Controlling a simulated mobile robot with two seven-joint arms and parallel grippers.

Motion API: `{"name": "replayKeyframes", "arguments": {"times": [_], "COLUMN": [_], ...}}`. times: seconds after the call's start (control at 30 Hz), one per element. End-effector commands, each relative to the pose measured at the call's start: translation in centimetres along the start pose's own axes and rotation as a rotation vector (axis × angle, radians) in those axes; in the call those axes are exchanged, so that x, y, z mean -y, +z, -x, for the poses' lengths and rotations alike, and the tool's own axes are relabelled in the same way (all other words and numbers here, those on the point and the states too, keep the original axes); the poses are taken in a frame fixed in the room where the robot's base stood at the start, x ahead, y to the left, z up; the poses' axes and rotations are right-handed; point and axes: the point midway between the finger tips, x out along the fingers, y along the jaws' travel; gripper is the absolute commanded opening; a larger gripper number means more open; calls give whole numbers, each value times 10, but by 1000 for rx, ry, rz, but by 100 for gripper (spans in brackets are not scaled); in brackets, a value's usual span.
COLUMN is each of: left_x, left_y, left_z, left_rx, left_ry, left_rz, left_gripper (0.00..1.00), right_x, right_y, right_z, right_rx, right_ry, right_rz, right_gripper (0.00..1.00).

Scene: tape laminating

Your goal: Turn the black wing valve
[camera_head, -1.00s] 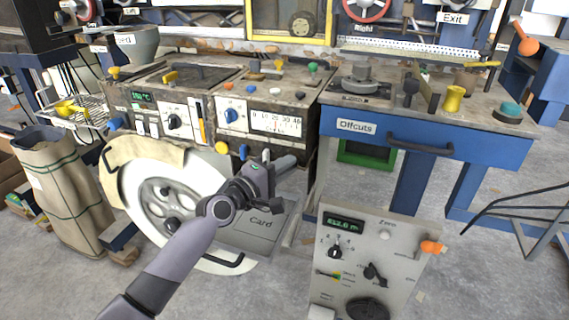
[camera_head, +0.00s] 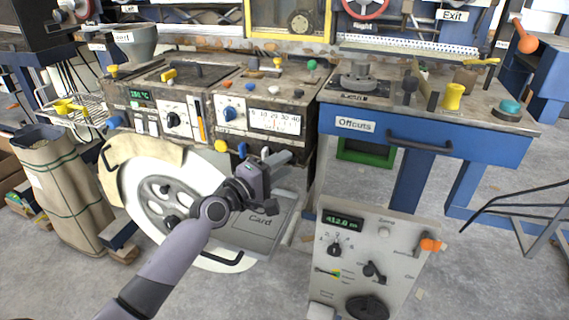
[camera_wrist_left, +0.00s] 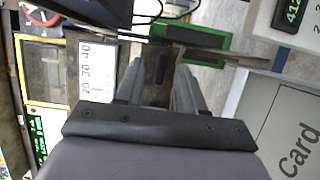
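Several black controls sit on the slanted grey panel (camera_head: 395,255) at the lower right in the head view. The one with wing-like arms (camera_head: 373,272) looks most like the black wing valve, but it is small. My left gripper (camera_head: 284,160) is up and to the left of the panel, in front of the machine and well apart from these controls. In the left wrist view its two grey fingers (camera_wrist_left: 171,75) stand apart with a dark shape visible between them; I see nothing clearly held. My right gripper is in neither view.
The grey panel also carries a green display (camera_head: 343,222) and an orange knob (camera_head: 431,244). A blue bench with an Offcuts drawer (camera_head: 470,147) stands behind it. The machine front (camera_head: 222,130) with dials lies behind my left gripper. A Card box (camera_head: 256,238) is below it.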

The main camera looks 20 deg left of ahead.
Motion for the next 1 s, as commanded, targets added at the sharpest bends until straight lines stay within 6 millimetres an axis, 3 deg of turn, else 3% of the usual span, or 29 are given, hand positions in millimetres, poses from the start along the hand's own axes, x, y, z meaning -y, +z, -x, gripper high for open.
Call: {"name": "replayKeyframes", "arguments": {"times": [0.2,0.4,1.0], "left_x": [0,-1,-1], "left_y": [0,0,0], "left_z": [32,52,57], "left_rx": [0,-1,0], "left_ry": [-1,1,2], "left_rz": [-2,-2,-2], "left_gripper": [38,38,38], "right_x": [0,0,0], "right_y": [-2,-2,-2], "right_z": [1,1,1], "right_rx": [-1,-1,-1], "right_ry": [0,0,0], "right_rz": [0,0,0], "right_gripper": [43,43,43]}}
